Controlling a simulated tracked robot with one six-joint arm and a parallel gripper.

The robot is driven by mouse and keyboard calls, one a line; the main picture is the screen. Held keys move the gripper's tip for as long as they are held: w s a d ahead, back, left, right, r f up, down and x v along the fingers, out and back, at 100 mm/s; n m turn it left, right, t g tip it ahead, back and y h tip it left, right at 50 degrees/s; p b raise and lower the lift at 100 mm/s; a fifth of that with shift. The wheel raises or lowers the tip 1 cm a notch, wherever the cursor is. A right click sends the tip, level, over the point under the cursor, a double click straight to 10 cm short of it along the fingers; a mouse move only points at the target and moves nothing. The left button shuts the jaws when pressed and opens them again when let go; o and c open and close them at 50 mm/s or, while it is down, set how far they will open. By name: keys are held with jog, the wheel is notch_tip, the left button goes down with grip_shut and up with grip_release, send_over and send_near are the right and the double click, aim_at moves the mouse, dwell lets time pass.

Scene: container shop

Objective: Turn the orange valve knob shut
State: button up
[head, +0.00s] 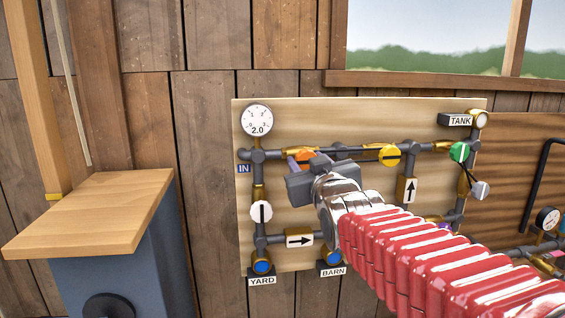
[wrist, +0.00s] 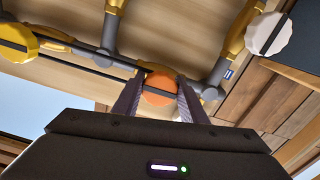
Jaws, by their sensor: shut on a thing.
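The orange valve knob (head: 305,155) is on the upper pipe of the valve board, right of the IN label, and mostly hidden behind my gripper (head: 300,160) in the head view. In the wrist view the orange knob (wrist: 160,86) shows between the two fingers of my gripper (wrist: 159,92), one on each side. My gripper is shut on the knob.
A yellow knob (head: 389,154) is to the right on the same pipe, and a white knob (head: 261,212) is lower left. A round gauge (head: 257,120) reads 2.0. A green lever valve (head: 459,151) is far right. A wooden-topped stand (head: 95,215) is at left.

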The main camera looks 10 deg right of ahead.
jog(key=shift+a, duration=0.15)
jog(key=shift+c, duration=0.3)
jog(key=shift+m, duration=0.4)
jog(key=m, duration=1.2)
jog(key=shift+m, duration=2.6)
jog(key=shift+f, duration=0.1)
